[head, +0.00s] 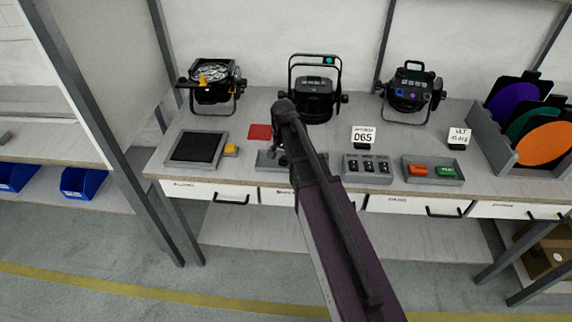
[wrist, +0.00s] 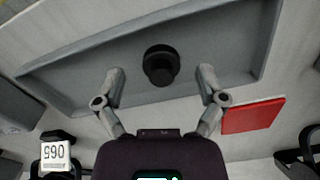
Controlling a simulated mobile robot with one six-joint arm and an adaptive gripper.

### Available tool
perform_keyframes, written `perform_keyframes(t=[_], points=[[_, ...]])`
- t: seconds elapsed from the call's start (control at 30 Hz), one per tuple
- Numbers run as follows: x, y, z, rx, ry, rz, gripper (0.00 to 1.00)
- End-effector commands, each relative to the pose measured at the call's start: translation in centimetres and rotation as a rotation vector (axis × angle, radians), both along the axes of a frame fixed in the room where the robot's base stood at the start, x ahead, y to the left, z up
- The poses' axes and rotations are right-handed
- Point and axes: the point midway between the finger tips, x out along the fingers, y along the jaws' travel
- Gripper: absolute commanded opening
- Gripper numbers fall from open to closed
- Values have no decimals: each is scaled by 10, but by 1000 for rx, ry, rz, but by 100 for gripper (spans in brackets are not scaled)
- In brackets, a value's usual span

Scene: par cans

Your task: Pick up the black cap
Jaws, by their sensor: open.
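The black cap (wrist: 160,64) is a round, stepped black piece in a shallow grey tray (wrist: 62,70) in the wrist view. My gripper (wrist: 161,76) is open, with one finger on each side of the cap and a gap on both sides. The fingers do not appear to touch the cap. How far they are above the tray floor is hard to tell. In the head view my arm covers most of the same tray (head: 265,161), and I cannot make out the cap there.
A red square (wrist: 254,116) lies beside the tray. Several lamps, one central (head: 318,98), stand behind.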

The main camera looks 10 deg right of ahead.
Motion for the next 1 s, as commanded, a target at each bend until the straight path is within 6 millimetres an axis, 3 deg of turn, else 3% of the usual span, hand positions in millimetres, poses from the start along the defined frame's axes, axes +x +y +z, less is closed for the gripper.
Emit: perform_keyframes(t=[0.77,0.9,1.0], points=[[0,0,-7,0,0,0,90],[0,0,-7,0,0,0,51],[0,0,-7,0,0,-1,33]])
